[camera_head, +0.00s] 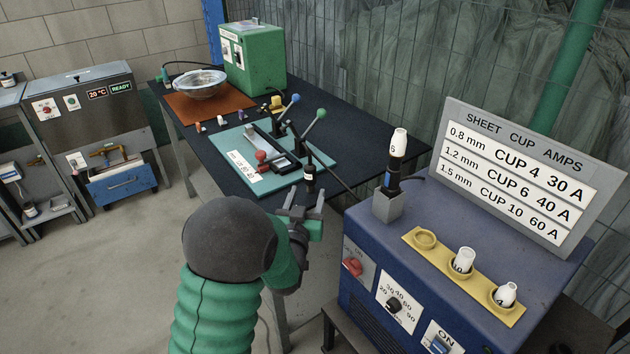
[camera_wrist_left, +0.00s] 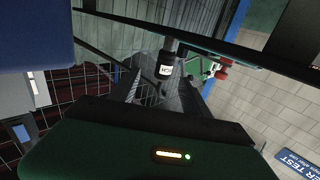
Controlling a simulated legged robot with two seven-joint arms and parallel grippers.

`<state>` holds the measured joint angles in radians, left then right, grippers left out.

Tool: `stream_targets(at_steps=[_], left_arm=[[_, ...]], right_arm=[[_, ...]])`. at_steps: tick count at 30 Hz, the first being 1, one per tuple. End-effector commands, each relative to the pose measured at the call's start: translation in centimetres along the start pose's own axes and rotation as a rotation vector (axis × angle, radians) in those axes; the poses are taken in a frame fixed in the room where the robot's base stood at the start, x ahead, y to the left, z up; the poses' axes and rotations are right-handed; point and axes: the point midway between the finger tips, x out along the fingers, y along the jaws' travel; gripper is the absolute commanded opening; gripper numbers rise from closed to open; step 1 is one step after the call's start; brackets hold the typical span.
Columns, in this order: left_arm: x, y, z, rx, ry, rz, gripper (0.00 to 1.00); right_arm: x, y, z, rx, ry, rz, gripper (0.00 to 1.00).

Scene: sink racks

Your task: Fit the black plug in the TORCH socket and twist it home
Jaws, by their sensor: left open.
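The black plug (camera_head: 309,178), a dark cylinder with a pale label band, shows just beyond my left gripper at the front edge of the dark bench. It also shows in the left wrist view (camera_wrist_left: 166,66), ahead of and between the fingers. My left gripper (camera_head: 302,202) is open, its two fingers pointing toward the plug; I cannot tell whether they touch it. A dark cable runs near the plug. I cannot make out the TORCH socket; part of the blue welding machine's front is out of sight. My right gripper is not in view.
The blue machine (camera_head: 375,225) stands at right, carrying a torch (camera_head: 393,165) in a grey holder, a yellow cup rack (camera_head: 450,262) and a sign (camera_head: 530,170). The dark bench (camera_head: 350,125) holds a teal clamp fixture (camera_head: 235,155), a glass bowl (camera_head: 203,84) and a green box (camera_head: 262,62).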

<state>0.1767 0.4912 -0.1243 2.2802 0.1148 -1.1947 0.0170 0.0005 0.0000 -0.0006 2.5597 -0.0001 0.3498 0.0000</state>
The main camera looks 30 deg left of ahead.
Motion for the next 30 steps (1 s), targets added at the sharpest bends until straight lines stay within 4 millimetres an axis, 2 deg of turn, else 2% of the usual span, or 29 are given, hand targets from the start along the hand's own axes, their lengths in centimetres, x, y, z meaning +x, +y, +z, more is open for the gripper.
stream_targets(at_steps=[3,8,15,18,23,25,30], left_arm=[[2.7,-0.2,0.2,-0.001,0.000,-0.001,0.55],[4.3,0.0,0.1,0.000,0.001,0.000,0.55],[8.3,0.3,0.3,0.002,0.002,0.000,0.55],[9.2,0.2,0.3,0.001,0.000,0.001,0.55],[9.2,0.1,0.3,0.000,-0.001,0.000,0.55],[9.2,0.1,0.3,0.000,-0.001,0.000,0.50],[9.2,0.2,0.3,0.000,-0.001,0.000,0.28]], right_arm=[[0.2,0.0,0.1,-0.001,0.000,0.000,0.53],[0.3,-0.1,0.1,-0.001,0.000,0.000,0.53],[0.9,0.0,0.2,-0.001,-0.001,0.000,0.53],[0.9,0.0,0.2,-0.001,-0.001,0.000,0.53],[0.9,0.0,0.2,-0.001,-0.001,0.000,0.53],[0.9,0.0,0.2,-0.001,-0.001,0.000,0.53],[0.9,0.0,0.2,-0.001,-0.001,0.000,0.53]])
